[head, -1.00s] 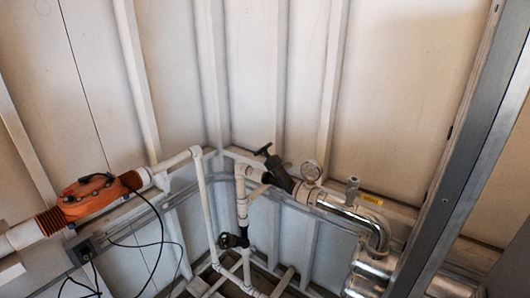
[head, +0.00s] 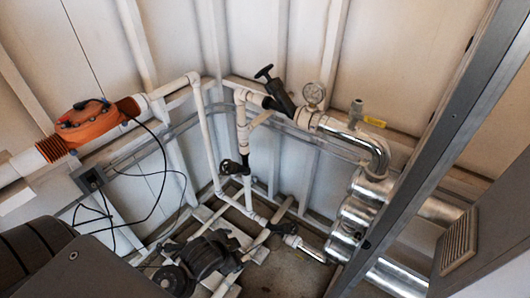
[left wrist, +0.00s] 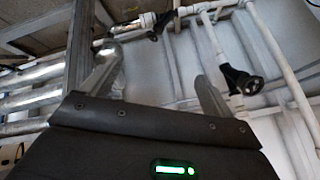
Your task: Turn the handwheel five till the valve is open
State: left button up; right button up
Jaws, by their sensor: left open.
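No number shows, so I cannot tell which wheel is handwheel five. In the head view a black valve with a small handwheel (head: 231,167) sits on the vertical white pipe near the corner. A second black valve (head: 284,229) lies lower right, by a silver pipe. A black angled valve with a T-shaped top (head: 274,88) is above. In the left wrist view a black round handwheel (left wrist: 252,84) is right of my left gripper (left wrist: 155,88), clear of the fingers. My left gripper is open and empty. The right gripper is not visible.
A black pump-like unit (head: 208,256) stands on the floor among white pipes. Silver ducts (head: 352,222) and a grey metal post (head: 425,145) are on the right. An orange unit (head: 95,125) with loose black cables is on the left. A pressure gauge (head: 314,93) tops the upper pipe.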

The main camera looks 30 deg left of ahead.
pick_arm(q)
jog(key=w+a+r+m+t+h, duration=0.1)
jog(key=w+a+r+m+t, duration=0.15)
jog(key=w+r+m, duration=0.4)
jog(key=w+a+r+m+t+h, duration=0.1)
jog(key=w+m+t, duration=0.2)
jog(key=w, duration=0.7)
jog(key=m+t+h, duration=0.4)
jog(key=m+h, duration=0.8)
jog(key=m, duration=0.9)
send_near(265, 72)
jog(key=w+a, duration=0.1)
jog(key=w, duration=0.2)
jog(key=p+x, duration=0.1)
jog(key=x, duration=0.1)
jog(key=p+x, duration=0.2)
jog(key=x, duration=0.1)
jog(key=p+x, duration=0.1)
jog(key=x, duration=0.1)
jog(key=shift+w+d+f, duration=0.25)
jog(key=shift+w+d, duration=0.1)
jog(key=shift+w, duration=0.05)
jog(key=shift+w+d+p, duration=0.35)
jog(key=shift+w+d, duration=0.1)
jog(key=shift+c, duration=0.2)
